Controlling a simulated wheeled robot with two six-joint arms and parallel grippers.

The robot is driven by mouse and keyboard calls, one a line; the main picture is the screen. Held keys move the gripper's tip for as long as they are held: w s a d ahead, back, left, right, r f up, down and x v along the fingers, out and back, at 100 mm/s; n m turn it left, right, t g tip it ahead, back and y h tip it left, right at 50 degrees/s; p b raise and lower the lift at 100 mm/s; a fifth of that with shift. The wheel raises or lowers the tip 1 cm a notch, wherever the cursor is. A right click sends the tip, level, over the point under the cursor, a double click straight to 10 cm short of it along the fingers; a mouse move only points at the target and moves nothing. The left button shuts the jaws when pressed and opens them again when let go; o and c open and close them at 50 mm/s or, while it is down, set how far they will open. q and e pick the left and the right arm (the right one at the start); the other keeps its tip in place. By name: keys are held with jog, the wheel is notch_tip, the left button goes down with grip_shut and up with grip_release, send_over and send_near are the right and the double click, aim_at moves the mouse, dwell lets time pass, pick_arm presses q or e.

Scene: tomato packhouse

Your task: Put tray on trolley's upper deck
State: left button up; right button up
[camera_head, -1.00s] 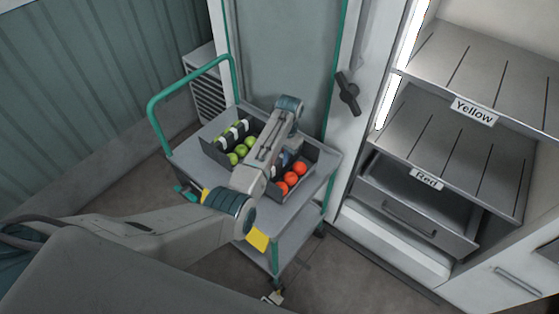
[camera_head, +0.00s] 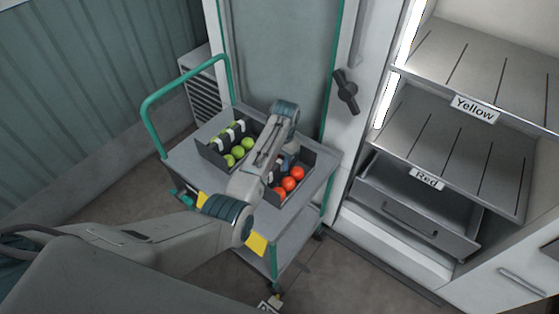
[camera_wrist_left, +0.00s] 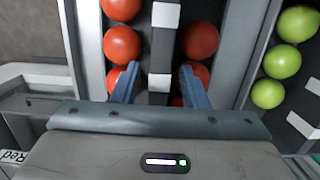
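The trolley (camera_head: 185,160) has green rails and a grey upper deck. Two dark trays stand side by side on that deck. One tray (camera_head: 212,158) holds green tomatoes; the other tray (camera_head: 309,160) holds red tomatoes. Each has a black-and-white banded bar along its middle. My left gripper (camera_head: 284,160) is down at the red-tomato tray, partly hidden by its own arm. In the left wrist view its blue fingers (camera_wrist_left: 160,70) are apart, one on each side of that tray's banded bar (camera_wrist_left: 162,45), with gaps showing. My right gripper is not seen.
A cabinet with shelves labelled Yellow (camera_head: 473,108) and Red (camera_head: 425,180) stands at the right. Its lower drawer (camera_head: 415,217) is partly open. A glass door with a dark handle (camera_head: 346,92) is behind the trolley. Bare floor (camera_head: 345,275) lies in front.

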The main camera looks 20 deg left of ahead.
pick_arm(q)
jog(key=r, duration=0.2)
jog(key=r+b, duration=0.1)
jog(key=r, duration=0.1)
jog(key=w+r+b, duration=0.1)
jog(key=r, duration=0.1)
jog(key=shift+d+r, duration=0.2)
jog(key=shift+r, duration=0.15)
jog(key=r, duration=0.2)
jog(key=r+p, duration=0.2)
jog(key=r, duration=0.1)
jog(key=shift+w+d+r, duration=0.1)
jog(key=shift+w+r, duration=0.2)
jog(key=shift+f, duration=0.1)
